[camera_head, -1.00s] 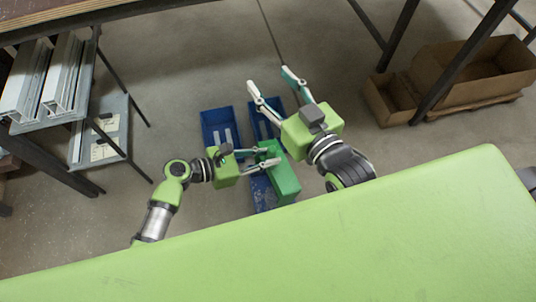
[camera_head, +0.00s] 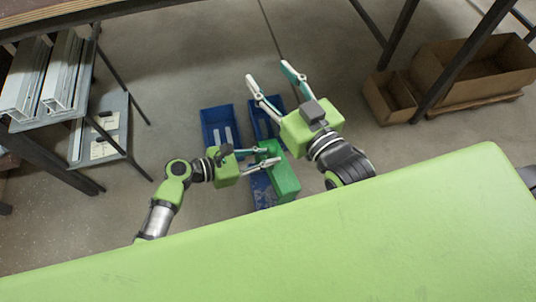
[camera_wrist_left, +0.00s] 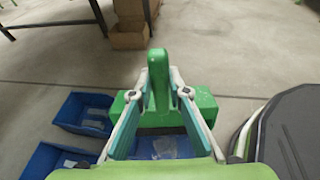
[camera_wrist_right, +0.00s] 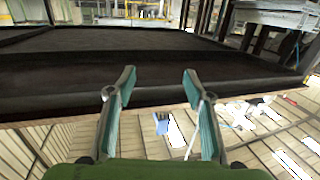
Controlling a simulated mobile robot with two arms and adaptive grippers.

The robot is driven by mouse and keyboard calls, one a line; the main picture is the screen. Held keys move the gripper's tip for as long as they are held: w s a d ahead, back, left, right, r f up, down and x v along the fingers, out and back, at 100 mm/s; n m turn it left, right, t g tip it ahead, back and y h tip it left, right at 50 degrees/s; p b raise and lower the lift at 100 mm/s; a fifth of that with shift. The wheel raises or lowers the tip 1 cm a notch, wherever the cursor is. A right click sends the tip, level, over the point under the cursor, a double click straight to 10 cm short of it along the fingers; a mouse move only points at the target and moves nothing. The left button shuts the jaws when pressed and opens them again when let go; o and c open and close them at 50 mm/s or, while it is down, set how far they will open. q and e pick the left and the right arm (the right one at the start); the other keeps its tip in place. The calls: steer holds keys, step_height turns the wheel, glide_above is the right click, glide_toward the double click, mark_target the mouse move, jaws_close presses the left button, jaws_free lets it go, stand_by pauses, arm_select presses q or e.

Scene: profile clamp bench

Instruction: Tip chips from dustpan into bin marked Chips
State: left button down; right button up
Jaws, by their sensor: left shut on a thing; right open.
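The green dustpan (camera_head: 284,180) is in my left gripper (camera_head: 268,156), which is shut on its upright handle (camera_wrist_left: 159,75). The dustpan is over a blue bin (camera_head: 261,190) and hides part of it. Below the dustpan in the left wrist view, this bin (camera_wrist_left: 165,147) shows pale patches inside. I cannot tell whether these are chips, and the dustpan's inside is hidden. Two more blue bins stand beyond, one left (camera_head: 218,128) and one right (camera_head: 265,122); the left one holds pale strips. No bin marking is readable. My right gripper (camera_head: 268,74) is open and empty above and beyond the bins.
A rack with metal profiles (camera_head: 50,78) stands at the left. Cardboard boxes (camera_head: 465,75) lie at the right behind dark table legs. A green surface (camera_head: 330,240) fills the foreground. The grey floor around the bins is mostly clear.

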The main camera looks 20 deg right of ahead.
arm_select(q)
steer(key=shift+r+p, duration=0.6)
steer(key=shift+r, duration=0.2)
arm_select(e)
step_height(320, 180, down, 8)
steer(key=s+d+g+h, duration=0.1)
steer(key=s+d+g, duration=0.1)
steer(key=s+g, duration=0.15)
arm_select(q)
steer(key=shift+f, duration=0.2)
step_height(320, 180, down, 2)
steer(key=shift+f+b, duration=0.1)
steer(key=shift+b, duration=0.8)
arm_select(e)
steer(key=w+a+r+t+y, duration=0.1)
steer(key=w+a+r+t, duration=0.1)
steer(key=r, duration=0.7)
steer(key=shift+w+t, duration=0.8)
steer(key=shift+t, duration=0.15)
